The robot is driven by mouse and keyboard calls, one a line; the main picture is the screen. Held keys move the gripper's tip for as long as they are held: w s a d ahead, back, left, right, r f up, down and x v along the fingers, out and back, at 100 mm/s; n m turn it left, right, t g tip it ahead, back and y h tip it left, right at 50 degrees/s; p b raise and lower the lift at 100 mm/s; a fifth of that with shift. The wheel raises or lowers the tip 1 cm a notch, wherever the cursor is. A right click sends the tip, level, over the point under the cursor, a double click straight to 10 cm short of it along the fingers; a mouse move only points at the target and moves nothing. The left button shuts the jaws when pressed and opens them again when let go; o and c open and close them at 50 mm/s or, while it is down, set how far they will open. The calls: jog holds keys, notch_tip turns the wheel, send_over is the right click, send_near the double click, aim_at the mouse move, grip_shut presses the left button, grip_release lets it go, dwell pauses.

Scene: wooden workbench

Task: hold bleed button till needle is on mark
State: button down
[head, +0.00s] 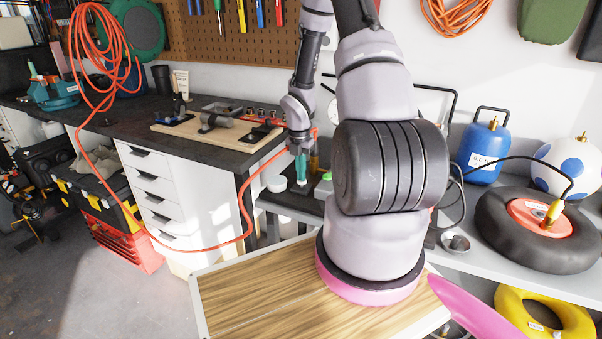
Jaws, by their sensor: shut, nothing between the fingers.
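My gripper (301,178) hangs pointing down over a dark unit on the bench, right of centre-left. Its teal fingers are shut, with nothing seen between them. The fingertips are close to a small pale part on that unit; I cannot tell whether they touch it. A small green button-like part (326,177) shows just right of the fingers. A large white dial (432,106) stands behind my arm. Only slivers of its edges show, so its needle and mark are hidden. Which part is the bleed button is not clear.
A black tyre (490,238) with a hose on its valve lies at right, near a blue tank (484,150) and a white, blue-spotted ball (568,163). A wooden board with tools (218,137) lies on the left bench. An orange hose (243,205) loops down nearby.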

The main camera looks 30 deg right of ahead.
jog(key=shift+f, duration=0.95)
jog(key=shift+s, duration=0.1)
jog(key=shift+s+f, duration=0.1)
jog(key=shift+s, duration=0.1)
dwell(6.8)
